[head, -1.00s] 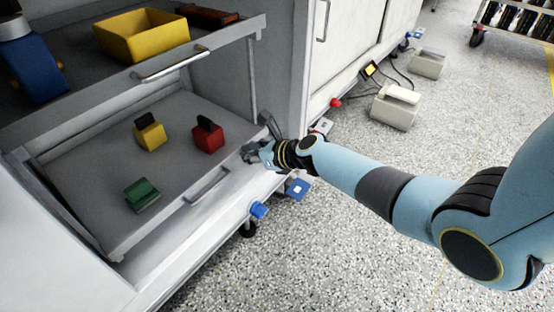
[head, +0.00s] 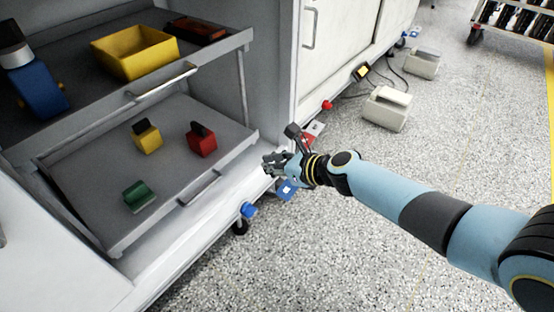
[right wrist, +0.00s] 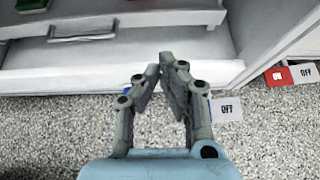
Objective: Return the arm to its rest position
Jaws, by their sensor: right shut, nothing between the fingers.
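My right arm (head: 400,200) reaches in from the right in the head view. Its gripper (head: 270,164) is shut and empty, just in front of the cabinet's lower front edge, to the right of the lower drawer (head: 85,210). In the right wrist view the gripper's fingertips (right wrist: 166,68) come close together over the cabinet's white base and the speckled floor, with nothing held. My left gripper does not show.
The lower drawer holds a yellow block (head: 148,140), a red block (head: 202,142) and a green block (head: 138,196). A yellow bin (head: 135,54) and a blue object (head: 38,88) are on the upper drawer. Grey boxes (head: 386,112) and cables lie on the floor at right.

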